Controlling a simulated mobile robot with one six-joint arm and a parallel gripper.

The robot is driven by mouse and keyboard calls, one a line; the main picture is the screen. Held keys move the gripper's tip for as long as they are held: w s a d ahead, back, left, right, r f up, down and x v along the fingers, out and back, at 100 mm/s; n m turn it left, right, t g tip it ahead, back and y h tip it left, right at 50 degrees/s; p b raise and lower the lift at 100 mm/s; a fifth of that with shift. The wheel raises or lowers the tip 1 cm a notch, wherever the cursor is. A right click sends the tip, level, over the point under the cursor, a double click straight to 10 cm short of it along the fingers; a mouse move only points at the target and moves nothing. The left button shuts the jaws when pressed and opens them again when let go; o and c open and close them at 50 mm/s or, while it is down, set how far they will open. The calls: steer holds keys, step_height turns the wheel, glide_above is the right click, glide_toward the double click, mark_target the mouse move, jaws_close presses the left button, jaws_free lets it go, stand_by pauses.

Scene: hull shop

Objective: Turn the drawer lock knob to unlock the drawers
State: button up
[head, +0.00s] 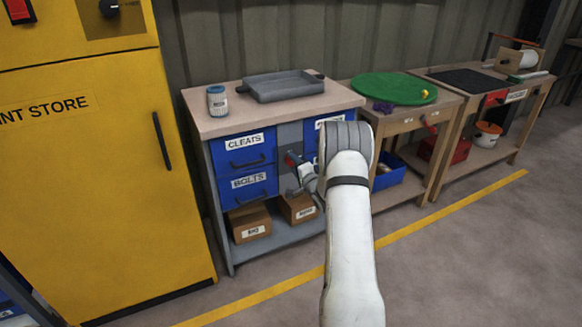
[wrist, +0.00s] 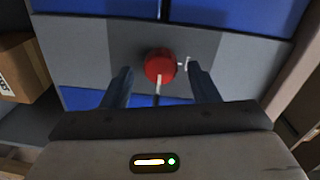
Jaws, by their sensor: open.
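The red round lock knob (wrist: 160,66) sits on a grey panel (wrist: 205,50) between blue drawers. A pale pointer line on it runs toward the bottom of the wrist view. A small white mark shows just right of it. My gripper (wrist: 161,72) is open, its dark fingers one on each side of the knob with a gap at each. In the head view, my gripper (head: 297,166) is at the cabinet's grey middle strip, by the red knob (head: 290,157), which it partly covers. Blue drawers labelled CLEATS (head: 246,143) and BOLTS (head: 249,182) are left of it, closed.
A grey tray (head: 284,86) and a blue-lidded jar (head: 217,101) stand on the cabinet top (head: 230,121). Cardboard boxes (head: 249,223) sit on its lower shelf. A yellow cabinet (head: 90,170) stands left; workbenches (head: 450,96) stand right. Floor in front is clear.

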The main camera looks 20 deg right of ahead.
steer(key=s+p, duration=0.1)
steer(key=s, duration=0.6)
steer(key=shift+s+r, duration=0.15)
steer(key=shift+r, duration=0.05)
steer(key=shift+d, duration=0.1)
